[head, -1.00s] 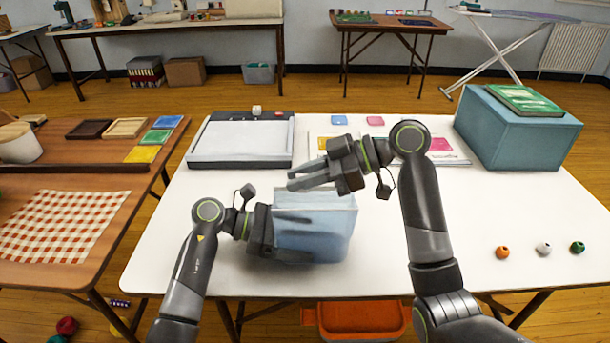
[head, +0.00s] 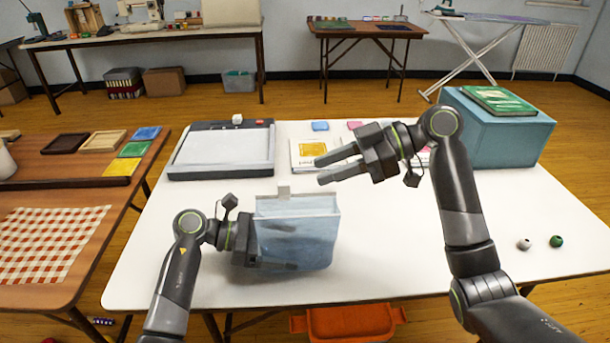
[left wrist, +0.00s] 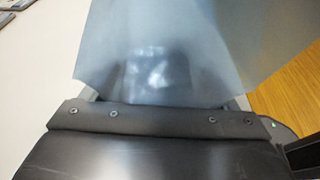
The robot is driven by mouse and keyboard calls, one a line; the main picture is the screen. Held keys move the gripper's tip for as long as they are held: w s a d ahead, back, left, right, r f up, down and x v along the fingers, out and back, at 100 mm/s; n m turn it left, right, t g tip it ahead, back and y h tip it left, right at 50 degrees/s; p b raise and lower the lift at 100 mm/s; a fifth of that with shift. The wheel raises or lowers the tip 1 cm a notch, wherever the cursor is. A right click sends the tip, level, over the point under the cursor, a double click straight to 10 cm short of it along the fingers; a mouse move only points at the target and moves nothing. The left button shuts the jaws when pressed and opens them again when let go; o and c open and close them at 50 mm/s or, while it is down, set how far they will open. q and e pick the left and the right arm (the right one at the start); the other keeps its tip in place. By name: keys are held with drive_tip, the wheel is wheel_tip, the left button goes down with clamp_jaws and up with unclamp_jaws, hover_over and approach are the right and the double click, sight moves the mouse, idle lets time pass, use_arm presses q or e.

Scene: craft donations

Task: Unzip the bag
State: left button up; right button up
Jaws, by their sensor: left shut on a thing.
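The translucent blue bag (head: 300,235) stands upright near the front of the white table. Its top front and back edges look apart. My left gripper (head: 265,260) is shut on the bag's lower left side. The bag's wall (left wrist: 165,55) fills the upper middle of the left wrist view. My right gripper (head: 338,164) is open and empty, above and right of the bag's top, its fingers pointing left.
A blue-grey box (head: 500,135) with a green book (head: 499,101) stands at the back right. A white bead (head: 524,244) and a green bead (head: 556,241) lie at the right.

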sight(287, 183)
drive_tip(key=shift+v, duration=1.5)
drive_tip(key=a+f+m, duration=0.1)
drive_tip(key=a+m, duration=0.2)
drive_tip(key=m, duration=0.9)
drive_tip(key=a+f+m, duration=0.2)
drive_tip(key=a+m, duration=0.2)
drive_tip(key=m, duration=0.8)
drive_tip(key=a+f+m, duration=0.1)
drive_tip(key=a+m, duration=0.3)
drive_tip(key=m, duration=0.8)
drive_tip(key=shift+a+f, duration=0.15)
drive_tip(key=shift+f, duration=0.15)
